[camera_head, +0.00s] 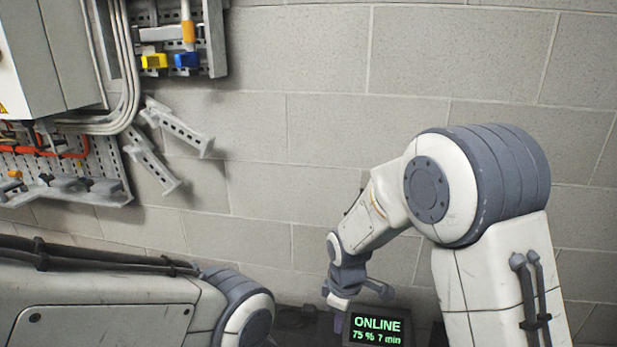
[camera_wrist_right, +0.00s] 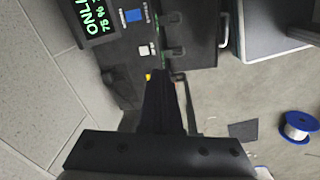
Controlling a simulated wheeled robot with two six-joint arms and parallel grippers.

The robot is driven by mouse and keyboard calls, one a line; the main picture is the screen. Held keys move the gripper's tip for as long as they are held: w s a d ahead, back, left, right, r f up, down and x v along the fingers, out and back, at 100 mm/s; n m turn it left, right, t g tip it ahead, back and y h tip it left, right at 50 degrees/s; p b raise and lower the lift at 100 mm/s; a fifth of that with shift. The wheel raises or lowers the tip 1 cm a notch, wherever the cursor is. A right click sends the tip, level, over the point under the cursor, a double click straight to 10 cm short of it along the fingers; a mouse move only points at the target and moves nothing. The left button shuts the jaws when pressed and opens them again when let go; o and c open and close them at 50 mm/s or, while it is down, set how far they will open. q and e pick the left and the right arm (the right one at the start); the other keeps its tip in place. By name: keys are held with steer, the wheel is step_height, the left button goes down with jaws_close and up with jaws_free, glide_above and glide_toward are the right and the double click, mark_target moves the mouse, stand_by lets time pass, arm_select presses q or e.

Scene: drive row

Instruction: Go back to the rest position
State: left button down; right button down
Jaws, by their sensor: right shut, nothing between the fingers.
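My right arm reaches in from the right in the head view and bends down to my right gripper (camera_head: 342,298), low in front of the wall. In the right wrist view its dark fingers (camera_wrist_right: 164,80) are together with nothing between them. Beyond the fingertips is a dark panel with a lit screen (camera_wrist_right: 95,15). My left arm crosses the lower left of the head view, but its gripper is out of sight.
A screen reading ONLINE, 75 %, 7 min (camera_head: 377,330) sits just right of the right gripper. A grey block wall (camera_head: 320,60) is behind. A cabinet (camera_head: 50,50) and perforated rails (camera_head: 180,130) are at the upper left. A blue-rimmed spool (camera_wrist_right: 298,127) lies on the floor.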

steer(key=s+a+r+m, duration=0.15)
steer(key=s+r, duration=0.25)
steer(key=s, duration=0.4)
steer(key=s+r+m+g+p, duration=0.15)
steer(key=s+r, duration=0.25)
steer(key=s, duration=0.4)
steer(key=s+a+r+m+t+b, duration=0.15)
steer(key=s+r, duration=0.25)
steer(key=s, duration=0.5)
step_height(320, 180, up, 14)
steer(key=g+p, duration=0.1)
steer(key=p, duration=1.4)
steer(key=shift+w+d+f+m+y, duration=0.15)
steer(key=shift+w+d+m+y, duration=0.1)
steer(key=shift+w+m+y, duration=0.2)
steer(key=shift+a, duration=0.1)
